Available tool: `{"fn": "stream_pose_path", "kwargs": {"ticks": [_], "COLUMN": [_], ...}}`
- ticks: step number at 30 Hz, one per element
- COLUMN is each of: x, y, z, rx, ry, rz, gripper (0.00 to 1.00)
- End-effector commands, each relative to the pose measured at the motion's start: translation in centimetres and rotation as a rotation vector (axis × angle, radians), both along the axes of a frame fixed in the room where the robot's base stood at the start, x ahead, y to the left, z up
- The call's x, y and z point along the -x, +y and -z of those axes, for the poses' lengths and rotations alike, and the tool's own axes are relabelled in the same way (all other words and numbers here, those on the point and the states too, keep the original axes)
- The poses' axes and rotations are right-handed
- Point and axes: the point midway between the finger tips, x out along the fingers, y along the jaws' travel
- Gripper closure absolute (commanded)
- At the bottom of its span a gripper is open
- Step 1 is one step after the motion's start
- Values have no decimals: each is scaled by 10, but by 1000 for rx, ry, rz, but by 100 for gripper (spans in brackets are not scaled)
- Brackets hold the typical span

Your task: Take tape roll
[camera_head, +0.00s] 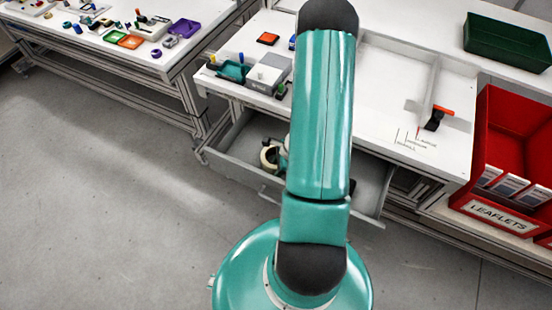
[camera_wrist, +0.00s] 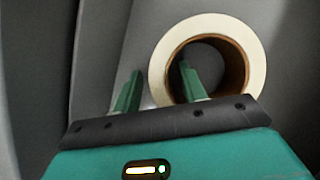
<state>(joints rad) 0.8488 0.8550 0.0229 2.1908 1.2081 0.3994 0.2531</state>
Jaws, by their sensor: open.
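The tape roll (camera_wrist: 255,62) is a cream ring with a brown core, lying in an open grey drawer. In the head view the tape roll (camera_head: 268,158) shows at the drawer's left part, partly hidden behind my arm. My gripper (camera_wrist: 157,82) is open in the wrist view. Its right finger overlaps the hole of the roll, and its left finger is outside the roll's left edge. The roll's left wall appears between the fingers. I cannot tell how deep the fingertips reach.
The open drawer (camera_head: 232,165) hangs below a white workbench (camera_head: 385,95). A red bin labelled leaflets (camera_head: 508,125) stands at the right, and a green crate (camera_head: 505,42) is behind it. Another table with small items is at the upper left. The floor at left is clear.

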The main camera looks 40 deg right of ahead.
Motion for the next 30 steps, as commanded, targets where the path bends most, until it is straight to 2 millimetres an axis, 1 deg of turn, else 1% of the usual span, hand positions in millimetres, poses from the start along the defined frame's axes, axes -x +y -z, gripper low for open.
{"fn": "stream_pose_path", "kwargs": {"ticks": [2, 3, 8, 9, 18, 22, 26, 29, 30], "x": [0, 0, 0, 0, 0, 0, -1, -1, -1], "y": [0, 0, 0, 0, 0, -1, -1, -1, -1], "z": [0, 0, 0, 0, -1, -5, -16, -31, -38], "rx": [0, 0, 0, 0, 0, 2, 2, 4, 5], "ry": [0, 0, 0, 0, 0, -1, -3, -3, -4], "rz": [0, 0, -1, -1, -1, -2, -3, -3, -4], "gripper": [58, 60, 91, 99, 100, 100, 100, 100, 100]}}
